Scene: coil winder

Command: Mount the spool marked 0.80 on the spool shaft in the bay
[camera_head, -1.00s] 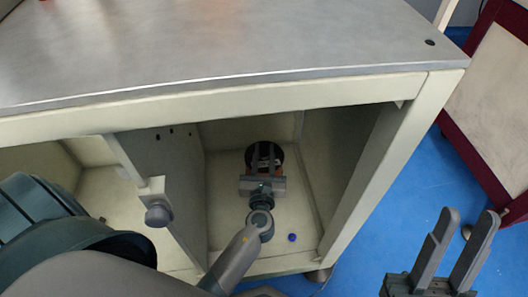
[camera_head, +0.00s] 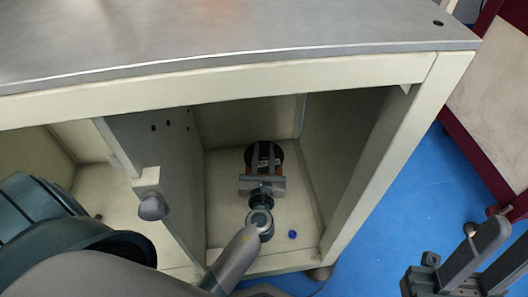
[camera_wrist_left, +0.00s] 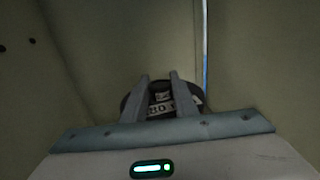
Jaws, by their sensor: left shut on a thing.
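A dark round spool (camera_head: 264,147) with copper at its sides is inside the right-hand bay of the bench. My left gripper (camera_head: 264,164) reaches into this bay and is shut on the spool. In the left wrist view the spool (camera_wrist_left: 193,96) sits between and behind the fingers, with a white label (camera_wrist_left: 160,107) whose digits are partly hidden and seem to include 80. I cannot make out the spool shaft, nor whether the spool touches it. My right gripper (camera_head: 492,245) is outside the bay at the lower right, open and empty.
The bay has a left partition (camera_head: 165,165), a right wall (camera_head: 345,140) and the benchtop (camera_head: 230,40) above. A grey knob (camera_head: 153,206) is at the partition's front. A red-edged cabinet (camera_head: 490,100) stands right.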

